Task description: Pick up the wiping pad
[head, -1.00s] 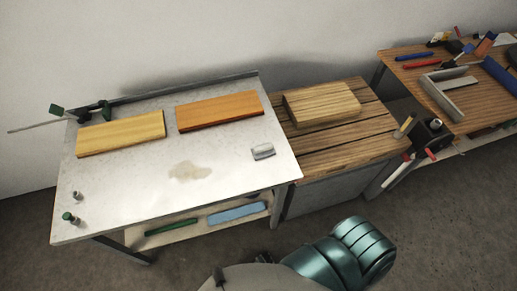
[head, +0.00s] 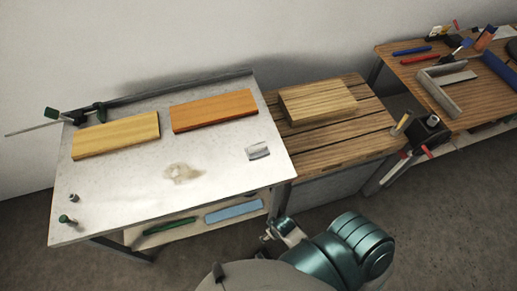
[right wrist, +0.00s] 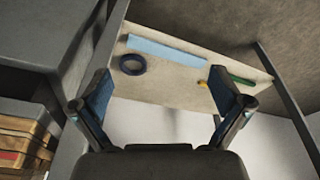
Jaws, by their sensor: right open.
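The wiping pad appears to be the small grey-white block (head: 258,151) lying near the right edge of the pale metal table (head: 120,205) in the head view. My right gripper (right wrist: 163,95) is open with nothing between its fingers in the right wrist view. In the head view my right arm is low, in front of the table's right front corner, apart from the pad. The right wrist view looks at the table's lower shelf; the pad does not show there. My left gripper is not in view.
A yellow board (head: 116,135) and an orange board (head: 213,110) lie behind a brownish stain (head: 183,173). The lower shelf holds a light blue strip (right wrist: 165,50), a dark tape roll (right wrist: 132,64) and a green item (right wrist: 240,80). A wooden bench (head: 350,148) adjoins on the right.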

